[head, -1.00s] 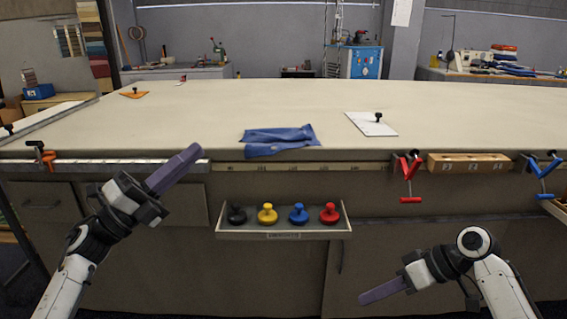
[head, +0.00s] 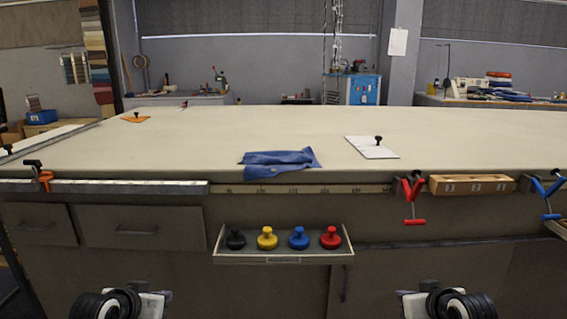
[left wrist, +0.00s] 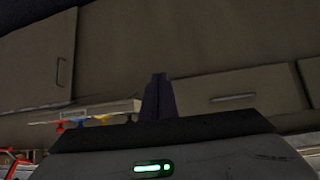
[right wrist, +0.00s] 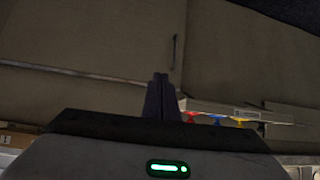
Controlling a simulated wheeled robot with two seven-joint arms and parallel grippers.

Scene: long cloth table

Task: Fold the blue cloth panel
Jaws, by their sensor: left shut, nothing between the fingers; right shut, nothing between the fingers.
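The blue cloth panel (head: 280,161) lies near the front edge of the long table (head: 240,130) in the head view. It looks layered and uneven, with a darker lower part reaching the table's front edge. My left gripper (left wrist: 158,78) is shut and empty in the left wrist view, facing the cabinet front below the table. My right gripper (right wrist: 160,78) is shut and empty in the right wrist view, also facing the cabinet front. Both are well away from the cloth. In the head view only parts of my arms show at the bottom; the fingers are hidden there.
A white board with a black knob (head: 374,148) lies right of the cloth. An orange piece (head: 135,119) lies far left. A tray (head: 283,258) with several coloured knobs sticks out below the edge. Red (head: 412,200) and blue (head: 548,195) clamps hang at right. Most of the tabletop is clear.

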